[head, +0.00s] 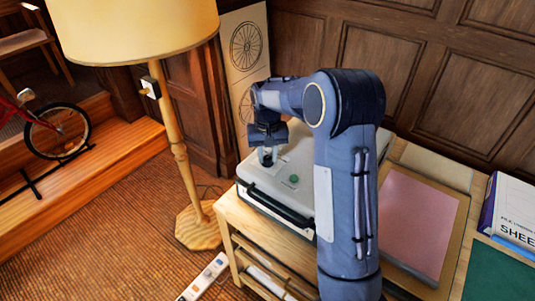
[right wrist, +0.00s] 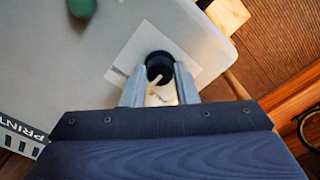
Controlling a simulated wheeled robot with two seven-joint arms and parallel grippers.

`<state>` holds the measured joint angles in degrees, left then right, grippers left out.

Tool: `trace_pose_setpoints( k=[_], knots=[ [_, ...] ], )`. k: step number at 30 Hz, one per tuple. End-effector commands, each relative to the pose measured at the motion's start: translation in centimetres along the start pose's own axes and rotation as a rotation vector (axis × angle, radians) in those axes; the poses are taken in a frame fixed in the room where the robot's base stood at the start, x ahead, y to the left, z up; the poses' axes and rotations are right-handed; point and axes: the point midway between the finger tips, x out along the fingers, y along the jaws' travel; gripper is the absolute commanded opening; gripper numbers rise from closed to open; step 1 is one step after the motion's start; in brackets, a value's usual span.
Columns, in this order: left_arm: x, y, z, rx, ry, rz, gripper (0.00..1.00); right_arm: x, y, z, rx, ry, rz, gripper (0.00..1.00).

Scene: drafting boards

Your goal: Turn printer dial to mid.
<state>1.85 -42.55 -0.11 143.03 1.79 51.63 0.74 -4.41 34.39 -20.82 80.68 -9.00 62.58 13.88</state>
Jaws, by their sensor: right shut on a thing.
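The printer (head: 258,182) is a pale grey box with a dark front slot, on the wooden bench. Its dial (right wrist: 159,62) is a round black knob on a white square plate (right wrist: 190,68) near one corner of the top. A pale pointer mark shows at the dial, slanting to the lower left in the right wrist view; the setting marks cannot be read. My right gripper (right wrist: 160,70) is shut on the dial, one finger on each side. My left gripper is not in view.
A green button (head: 293,180) sits on the printer top near the dial. A floor lamp (head: 175,140) stands left of the bench. A pink-sheeted board (head: 415,220) and a box (head: 510,210) lie to the right. A power strip (head: 205,275) is on the floor.

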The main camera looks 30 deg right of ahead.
Motion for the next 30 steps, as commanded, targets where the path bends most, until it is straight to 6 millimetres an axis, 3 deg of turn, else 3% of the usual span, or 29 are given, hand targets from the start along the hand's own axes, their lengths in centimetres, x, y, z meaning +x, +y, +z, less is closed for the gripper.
trace_pose_setpoints(
  k=[6, 7, 12, 22, 30],
  knots=[
    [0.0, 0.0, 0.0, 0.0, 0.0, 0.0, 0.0, -0.1, 0.0, -0.1, 0.0, 0.005, -0.001, 0.04],
    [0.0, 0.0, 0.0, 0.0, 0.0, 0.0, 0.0, -0.1, 0.0, -0.1, 0.0, 0.005, -0.001, 0.29],
    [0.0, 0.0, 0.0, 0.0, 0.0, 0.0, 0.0, -0.1, 0.0, -0.1, -0.001, 0.003, -0.001, 0.48],
    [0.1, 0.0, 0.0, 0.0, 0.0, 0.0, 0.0, -0.6, 0.0, -0.1, -0.001, 0.003, -0.001, 0.48],
    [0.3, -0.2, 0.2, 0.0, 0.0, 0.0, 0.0, -4.9, -0.1, -0.1, -0.001, 0.007, -0.003, 0.48]
  ],
)
